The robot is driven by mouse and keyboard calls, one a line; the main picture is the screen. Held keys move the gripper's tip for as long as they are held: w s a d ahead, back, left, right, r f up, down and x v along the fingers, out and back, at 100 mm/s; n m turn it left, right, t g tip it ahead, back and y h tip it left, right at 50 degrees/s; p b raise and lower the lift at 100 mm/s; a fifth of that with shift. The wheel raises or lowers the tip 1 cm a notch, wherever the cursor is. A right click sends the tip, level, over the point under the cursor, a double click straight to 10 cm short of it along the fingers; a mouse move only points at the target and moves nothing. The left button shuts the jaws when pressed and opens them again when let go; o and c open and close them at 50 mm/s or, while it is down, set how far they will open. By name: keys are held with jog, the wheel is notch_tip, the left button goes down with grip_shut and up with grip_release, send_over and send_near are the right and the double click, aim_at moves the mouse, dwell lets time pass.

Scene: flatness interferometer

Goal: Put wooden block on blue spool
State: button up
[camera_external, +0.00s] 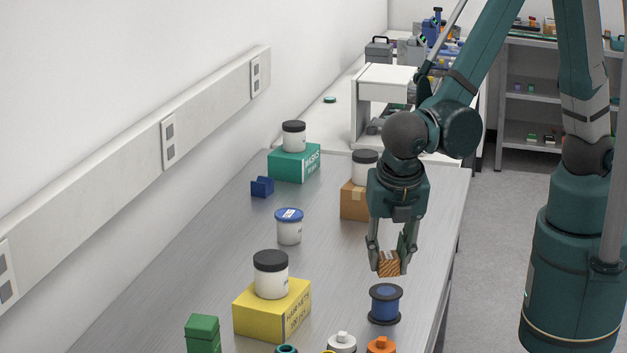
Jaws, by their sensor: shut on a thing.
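A small wooden block (389,265) with striped grain is held between the fingers of my gripper (390,262), which points down and is shut on it. The blue spool (385,304), with dark flanges, stands upright on the grey table. In the picture the block is just above the spool, with a gap between them. I cannot tell from this one view whether the block is exactly over the spool's top.
A yellow box (258,316) bearing a black-lidded jar (270,275) stands left of the spool. Orange (382,345) and white (342,342) items lie in front. A cardboard box (354,202) with a jar is behind my gripper. The table's right edge is near the spool.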

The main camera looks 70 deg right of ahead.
aim_at(387, 273)
jog(key=shift+f, duration=2.05)
jog(key=shift+f, duration=0.2)
jog(key=o, duration=0.9)
jog(key=shift+r, duration=0.25)
jog(key=shift+v, duration=6)
